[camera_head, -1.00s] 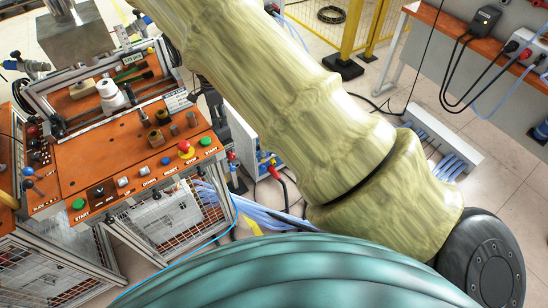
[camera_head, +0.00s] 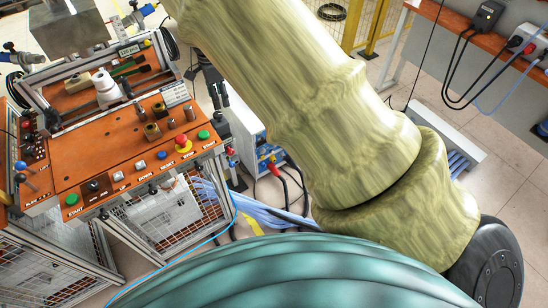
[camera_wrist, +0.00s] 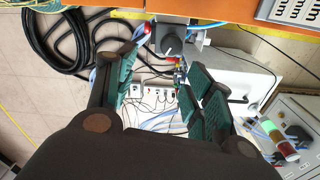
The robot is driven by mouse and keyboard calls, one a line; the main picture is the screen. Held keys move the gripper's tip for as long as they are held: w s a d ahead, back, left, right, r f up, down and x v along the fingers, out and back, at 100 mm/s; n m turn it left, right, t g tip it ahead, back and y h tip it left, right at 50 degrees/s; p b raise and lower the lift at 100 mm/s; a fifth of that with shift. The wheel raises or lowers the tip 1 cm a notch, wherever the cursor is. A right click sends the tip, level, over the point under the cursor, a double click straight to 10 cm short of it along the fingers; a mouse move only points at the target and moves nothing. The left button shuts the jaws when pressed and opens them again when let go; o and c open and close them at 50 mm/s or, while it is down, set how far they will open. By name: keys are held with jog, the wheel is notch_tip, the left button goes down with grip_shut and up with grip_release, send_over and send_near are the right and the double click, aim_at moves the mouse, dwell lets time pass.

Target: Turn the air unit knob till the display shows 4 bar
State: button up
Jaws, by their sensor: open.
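My gripper (camera_wrist: 165,72) is open and empty in the wrist view, its green-padded fingers spread apart. A round dark knob on a grey unit (camera_wrist: 172,45), perhaps the air unit knob, shows beyond the fingertips at the upper middle, just under an orange edge. It lies between the finger directions, and I see no contact. A readable display does not show in either view.
An orange control panel (camera_head: 110,160) with a red stop button (camera_head: 183,142) stands at left. A white-and-blue box (camera_head: 262,150) stands on the floor beside it. Black coiled cables (camera_wrist: 60,45) lie at left in the wrist view. A white cabinet (camera_wrist: 235,75) is close on the right.

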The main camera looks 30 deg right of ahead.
jog(key=s+d+f+n+b, duration=0.2)
jog(key=s+f+n, duration=0.1)
jog(key=s+f, duration=0.5)
jog(key=s+d+f+n+h+b, duration=0.1)
jog(key=s+f+n, duration=0.3)
jog(key=s+f, duration=0.4)
jog(key=s+d+f+n+b, duration=0.2)
jog(key=s+f+n+b, duration=0.1)
jog(key=s+f, duration=0.6)
jog(key=shift+d+f+n+h+b, duration=0.35)
jog(key=shift+f+b, duration=0.1)
jog(key=shift+f, duration=1.8)
jog(key=s+a+f+n+y, duration=0.1)
jog(key=s+a+n, duration=0.2)
jog(key=s, duration=0.7)
jog(key=s+a+f+n+y, duration=0.1)
jog(key=s+a+f+n, duration=0.1)
jog(key=s+n, duration=0.4)
jog(key=s+a, duration=0.1)
jog(key=s, duration=0.4)
jog(key=shift+s+a+f, duration=0.2)
jog(key=shift+s+a, duration=0.1)
jog(key=shift+a, duration=0.1)
